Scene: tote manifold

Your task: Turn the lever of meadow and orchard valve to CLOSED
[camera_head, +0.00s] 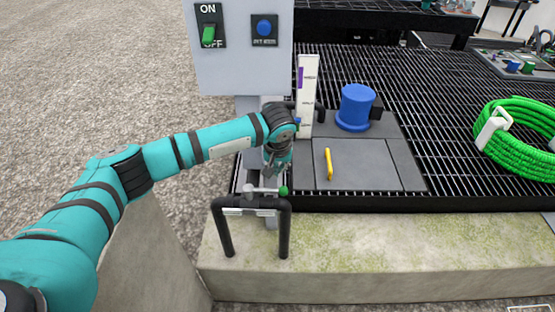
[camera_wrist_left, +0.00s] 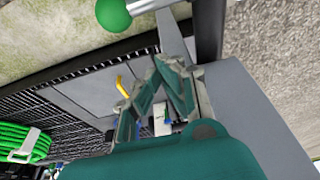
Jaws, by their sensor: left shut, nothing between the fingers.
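A valve lever (camera_head: 262,190) with a green ball knob (camera_head: 284,191) sits at the front left corner of the grated platform, behind a black tubular guard (camera_head: 250,202). The lever's bar lies roughly crosswise, with the knob at its right end. The labels by the guard are too small to read. My left gripper (camera_head: 274,172) is shut and empty, pointing down just behind and above the lever, apparently apart from it. In the left wrist view its fingers (camera_wrist_left: 172,62) meet, and the green knob (camera_wrist_left: 113,14) is at the top. My right gripper is not in view.
A grey control box (camera_head: 240,65) with an ON/OFF switch stands behind my left arm. A white gauge (camera_head: 307,75), a blue cylinder (camera_head: 354,108) and a yellow handle (camera_head: 328,164) are to the right. A green hose coil (camera_head: 515,145) is farther right. A concrete ledge (camera_head: 400,240) runs in front.

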